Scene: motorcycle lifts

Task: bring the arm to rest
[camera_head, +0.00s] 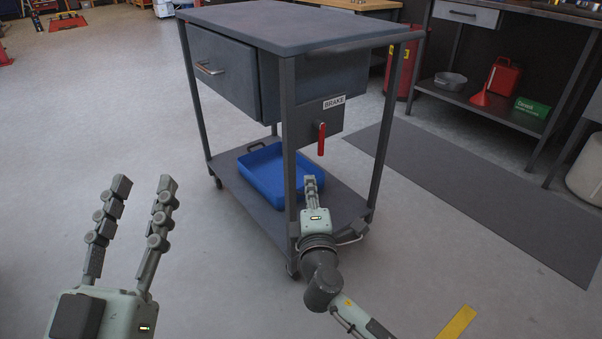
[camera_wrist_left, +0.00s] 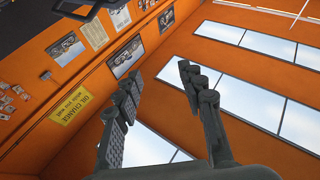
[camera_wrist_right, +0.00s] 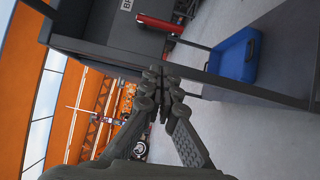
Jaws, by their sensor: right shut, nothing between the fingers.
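My left gripper (camera_head: 145,186) is open and empty at the lower left of the head view, with its fingers pointing up and apart. The left wrist view also shows its spread fingers (camera_wrist_left: 158,75). My right gripper (camera_head: 311,181) is shut and empty, close to the near post of the grey cart (camera_head: 290,130). In the right wrist view its fingertips (camera_wrist_right: 160,72) meet with nothing between them. The cart's red brake lever (camera_head: 321,139) hangs down above and apart from the right gripper; it also shows in the right wrist view (camera_wrist_right: 160,25).
A blue tray (camera_head: 270,180) lies on the cart's lower shelf (camera_head: 240,197). A dark floor mat (camera_head: 480,190) lies to the right. A workbench with a shelf (camera_head: 480,104) holds a red can (camera_head: 503,77) and a funnel.

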